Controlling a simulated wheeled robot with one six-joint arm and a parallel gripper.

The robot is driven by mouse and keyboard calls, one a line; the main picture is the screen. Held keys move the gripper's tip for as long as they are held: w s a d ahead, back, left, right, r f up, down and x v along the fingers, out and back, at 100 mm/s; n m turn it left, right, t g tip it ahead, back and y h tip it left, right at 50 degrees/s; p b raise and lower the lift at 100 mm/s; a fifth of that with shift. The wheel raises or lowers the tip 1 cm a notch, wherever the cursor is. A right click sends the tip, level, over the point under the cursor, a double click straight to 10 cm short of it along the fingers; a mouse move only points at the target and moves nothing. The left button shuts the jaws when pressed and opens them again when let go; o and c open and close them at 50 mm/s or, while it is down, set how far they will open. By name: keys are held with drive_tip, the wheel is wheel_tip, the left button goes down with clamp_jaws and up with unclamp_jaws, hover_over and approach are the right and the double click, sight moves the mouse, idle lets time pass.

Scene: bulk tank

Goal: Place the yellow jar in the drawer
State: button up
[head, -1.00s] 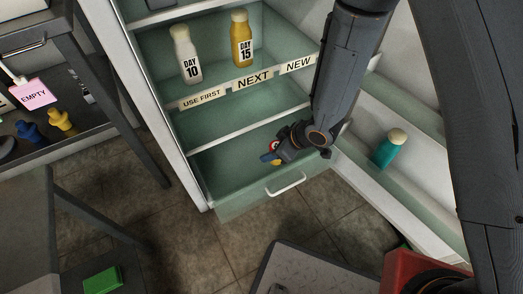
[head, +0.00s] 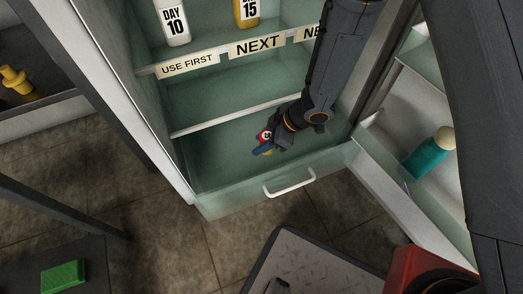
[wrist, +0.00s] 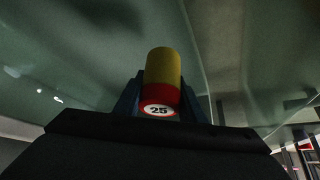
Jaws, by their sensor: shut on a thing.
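The yellow jar (wrist: 163,66) has a red band and a white label reading 25 and sits between the fingers in the wrist view. In the head view only a small part of the jar (head: 265,136) shows, red and white, beside a blue finger. My gripper (head: 264,146) is shut on it. The drawer (head: 235,200) is the pale green bin at the bottom of the fridge, with a white handle (head: 290,182) on its front. My gripper holds the jar over the drawer's interior, behind the front panel. I cannot tell whether the jar touches the floor of the drawer.
A shelf above holds a white DAY 10 bottle (head: 173,22) and a yellow DAY 15 bottle (head: 246,12). A shelf edge (head: 240,107) crosses behind my gripper. The fridge door at right holds a teal bottle (head: 427,155). The drawer's left side is empty.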

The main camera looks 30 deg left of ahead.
drive_tip(key=shift+f+b, duration=1.45)
drive_tip(key=shift+f, duration=1.55)
drive_tip(key=shift+f, duration=0.15)
drive_tip(key=o, duration=1.2)
drive_tip(key=shift+r, duration=0.2)
drive_tip(key=p+v, duration=0.4)
drive_tip(key=v, duration=0.3)
drive_tip(key=shift+d+r, duration=0.1)
drive_tip(key=shift+r, duration=0.1)
drive_tip(key=shift+r, duration=0.1)
